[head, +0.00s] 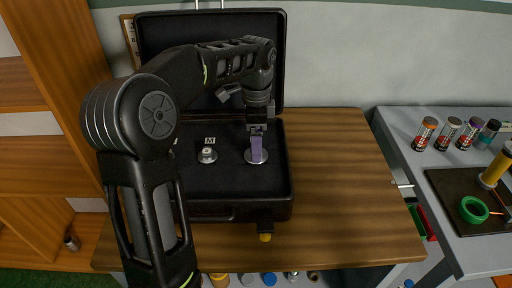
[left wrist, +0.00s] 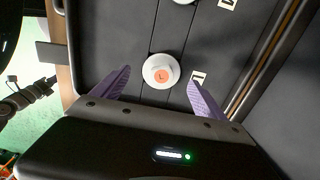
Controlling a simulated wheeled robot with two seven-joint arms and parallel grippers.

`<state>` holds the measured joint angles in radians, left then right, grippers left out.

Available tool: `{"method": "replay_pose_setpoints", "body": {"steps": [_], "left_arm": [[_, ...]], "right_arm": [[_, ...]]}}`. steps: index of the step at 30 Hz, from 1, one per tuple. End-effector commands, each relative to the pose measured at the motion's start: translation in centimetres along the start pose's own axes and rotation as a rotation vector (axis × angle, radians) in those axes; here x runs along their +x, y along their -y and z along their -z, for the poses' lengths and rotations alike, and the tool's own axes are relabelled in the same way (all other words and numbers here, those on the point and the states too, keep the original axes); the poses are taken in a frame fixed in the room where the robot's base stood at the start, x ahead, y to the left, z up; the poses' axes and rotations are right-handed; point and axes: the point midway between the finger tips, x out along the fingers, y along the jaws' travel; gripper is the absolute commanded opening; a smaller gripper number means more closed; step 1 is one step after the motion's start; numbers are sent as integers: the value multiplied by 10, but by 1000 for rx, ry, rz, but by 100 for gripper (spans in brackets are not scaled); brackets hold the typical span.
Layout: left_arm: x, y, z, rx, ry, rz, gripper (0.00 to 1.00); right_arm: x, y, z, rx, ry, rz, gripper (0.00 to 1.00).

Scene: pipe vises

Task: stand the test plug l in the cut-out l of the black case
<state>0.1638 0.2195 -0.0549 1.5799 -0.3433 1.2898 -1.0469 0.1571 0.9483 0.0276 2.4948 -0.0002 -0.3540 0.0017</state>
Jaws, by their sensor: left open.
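Test plug l (left wrist: 161,73) is a pale round disc with an orange centre marked L. It stands upright in the black case (head: 225,209), beside a white label (left wrist: 197,77). In the head view its silver disc (head: 249,159) shows around my fingers. Cut-out l is hidden under the plug, and I cannot tell how deep the plug sits. My left gripper (head: 256,157) points down over the plug. Its purple fingers are open, one on each side of the plug in the left wrist view (left wrist: 160,76), with gaps. My right gripper is not in view.
A second plug (head: 207,156) stands to the left near the M label (head: 210,141). The case's raised lid (head: 275,60) is behind my arm. The wooden table (head: 345,180) is clear right of the case. A grey bench (head: 400,150) with several capped bottles stands farther right.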

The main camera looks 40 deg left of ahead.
Motion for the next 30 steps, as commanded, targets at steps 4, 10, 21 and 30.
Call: {"method": "replay_pose_setpoints", "body": {"steps": [4, 10, 21, 30], "left_arm": [[-43, 1, 1, 1, -4, 8, 83], [-81, 0, 1, 3, -3, 6, 83], [-89, 1, 1, 2, -3, 8, 83], [-89, 1, 1, 2, -3, 9, 83]], "right_arm": [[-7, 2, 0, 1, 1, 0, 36], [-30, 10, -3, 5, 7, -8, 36], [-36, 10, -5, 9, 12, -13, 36], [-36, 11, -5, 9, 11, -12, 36]]}}
